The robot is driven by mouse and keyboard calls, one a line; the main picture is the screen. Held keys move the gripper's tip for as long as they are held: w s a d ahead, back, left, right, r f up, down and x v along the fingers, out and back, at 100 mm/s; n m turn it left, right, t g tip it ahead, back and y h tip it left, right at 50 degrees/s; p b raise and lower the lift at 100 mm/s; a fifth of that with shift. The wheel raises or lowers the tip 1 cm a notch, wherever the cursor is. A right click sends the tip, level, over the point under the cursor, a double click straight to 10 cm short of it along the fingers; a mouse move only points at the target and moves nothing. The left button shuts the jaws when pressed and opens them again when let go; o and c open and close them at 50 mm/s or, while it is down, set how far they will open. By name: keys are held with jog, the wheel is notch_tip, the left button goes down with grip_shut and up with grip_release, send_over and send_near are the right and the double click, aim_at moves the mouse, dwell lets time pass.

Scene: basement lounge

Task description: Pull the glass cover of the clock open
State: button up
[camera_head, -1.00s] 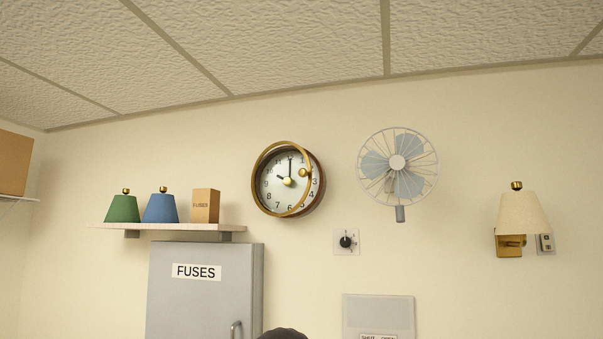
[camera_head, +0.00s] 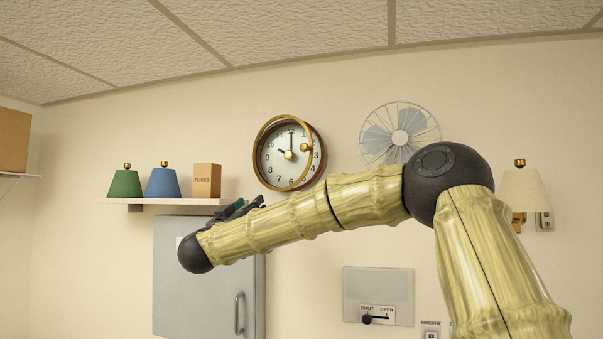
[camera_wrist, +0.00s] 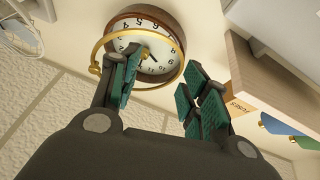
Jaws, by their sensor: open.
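The round clock (camera_head: 316,171) hangs on the wall, with a dark case, white dial and a brass-rimmed glass cover (camera_head: 258,172). A small brass knob (camera_head: 304,147) sits on the cover's right side. In the wrist view the clock (camera_wrist: 122,19) appears upside down, and the brass rim (camera_wrist: 160,85) stands tilted off the case on the knob side. My gripper (camera_head: 240,209) is below and left of the clock in the head view, partly hidden behind my arm. In the wrist view my gripper (camera_wrist: 163,88) is open and empty; one finger overlaps the rim. Contact cannot be told.
A shelf (camera_head: 150,201) left of the clock holds a green shade (camera_head: 125,184), a blue shade (camera_head: 162,184) and a fuses box (camera_head: 206,181). A grey cabinet (camera_head: 180,300) stands below. A wall fan (camera_head: 385,120) is right of the clock.

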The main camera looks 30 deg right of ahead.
aim_at(303, 148)
jog(key=s+d+r+m+g+h, duration=0.4)
jog(key=s+r, duration=0.3)
jog(key=r, duration=0.6)
jog(key=shift+g+y, duration=0.5)
jog(key=shift+y, duration=0.3)
jog(key=p+x, duration=0.1)
jog(key=x, duration=0.2)
jog(key=p+x, duration=0.2)
jog(key=x, duration=0.1)
jog(key=s+p+x, duration=0.1)
jog(key=x, duration=0.2)
jog(key=shift+w+d+r, duration=0.1)
jog(key=shift+w+d, duration=0.1)
jog(key=shift+d, duration=0.35)
jog(key=shift+p+x, duration=0.6)
jog(key=shift+x, duration=0.4)
grip_shut()
